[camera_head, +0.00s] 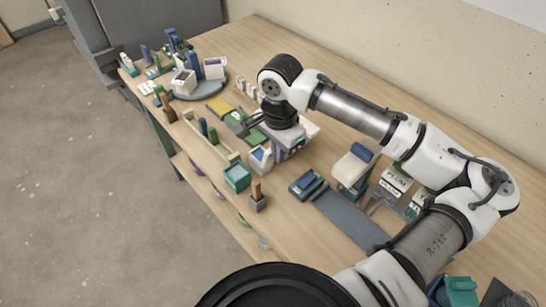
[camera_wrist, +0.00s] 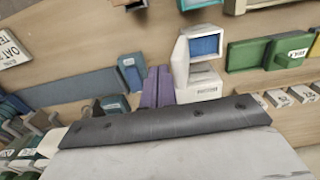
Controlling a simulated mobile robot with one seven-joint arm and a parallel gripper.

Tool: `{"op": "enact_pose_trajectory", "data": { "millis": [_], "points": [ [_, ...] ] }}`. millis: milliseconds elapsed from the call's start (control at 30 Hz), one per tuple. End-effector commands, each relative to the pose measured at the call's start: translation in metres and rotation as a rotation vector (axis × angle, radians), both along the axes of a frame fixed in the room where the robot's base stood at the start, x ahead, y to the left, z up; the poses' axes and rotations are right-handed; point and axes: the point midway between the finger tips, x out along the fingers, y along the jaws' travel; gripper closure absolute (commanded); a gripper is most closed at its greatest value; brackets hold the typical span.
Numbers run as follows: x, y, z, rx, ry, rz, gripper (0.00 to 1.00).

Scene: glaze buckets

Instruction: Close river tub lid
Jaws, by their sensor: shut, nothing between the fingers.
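No label reading "river" is legible, so I cannot tell for sure which container is the river tub. A white tub with a blue panel or inside (camera_head: 262,159) stands near the table's front edge; it also shows in the wrist view (camera_wrist: 203,45). Whether its lid is raised is unclear. My gripper (camera_head: 284,146) is shut and empty, pointing down just behind and right of this tub. A purple block (camera_wrist: 158,88) stands beside the tub, close to the gripper. The fingertips are largely hidden in both views.
A teal box (camera_head: 237,178) and a small brown-handled holder (camera_head: 258,198) stand near the front edge. A blue box (camera_head: 306,184) and a cream-topped machine (camera_head: 354,168) are to the right. A round grey tray (camera_head: 205,91) holds white containers. A green block (camera_wrist: 285,52) lies nearby.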

Motion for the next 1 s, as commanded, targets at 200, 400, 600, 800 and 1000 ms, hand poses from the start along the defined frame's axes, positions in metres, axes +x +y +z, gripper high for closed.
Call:
{"op": "enact_pose_trajectory", "data": {
  "millis": [200, 400, 600, 800, 1000],
  "points": [
    [0.006, 0.007, 0.0, 0.0, 0.001, 0.001, 1.0],
    [0.012, 0.013, 0.0, 0.0, 0.001, 0.001, 1.0],
    [0.018, 0.018, 0.0, 0.001, 0.001, 0.0, 1.0],
    [0.023, 0.024, 0.0, 0.001, 0.001, 0.0, 1.0],
    [0.029, 0.03, 0.0, 0.0, 0.001, 0.001, 1.0]
  ]
}}
